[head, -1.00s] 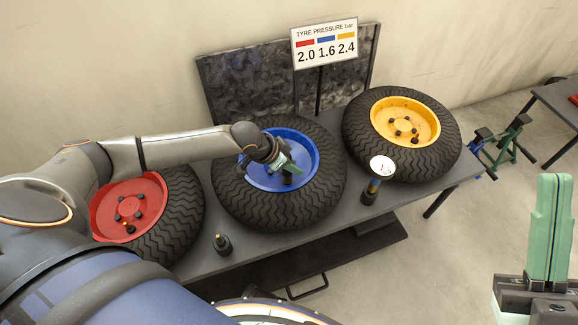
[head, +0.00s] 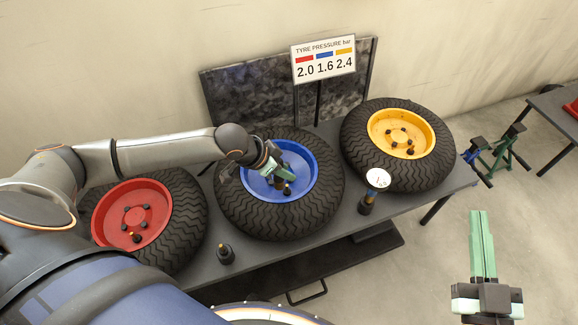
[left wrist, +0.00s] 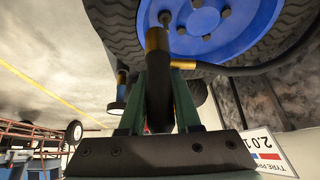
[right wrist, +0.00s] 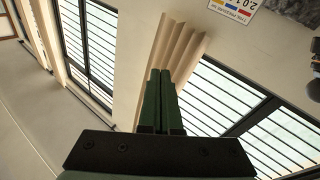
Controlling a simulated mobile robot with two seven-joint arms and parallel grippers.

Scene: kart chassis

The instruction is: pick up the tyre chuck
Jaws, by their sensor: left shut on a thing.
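The tyre chuck (left wrist: 158,85), a dark cylinder with a brass-coloured end, stands between the fingers of my left gripper (left wrist: 160,103) in the left wrist view. The gripper is shut on it. In the head view my left gripper (head: 272,170) is over the blue rim (head: 302,160) of the middle tyre; the chuck is mostly hidden there. A valve stem (head: 287,190) shows just beside it; I cannot tell whether they touch. My right gripper (head: 483,245) is shut and empty, out in the air right of the bench.
The bench (head: 320,232) also bears a red-rimmed tyre (head: 185,205), a yellow-rimmed tyre (head: 440,165), a round gauge (head: 378,178) and a small dark bottle-like item (head: 225,254). A pressure sign (head: 323,60) and dark panel (head: 235,95) stand behind. A dark hose (left wrist: 265,68) crosses the left wrist view.

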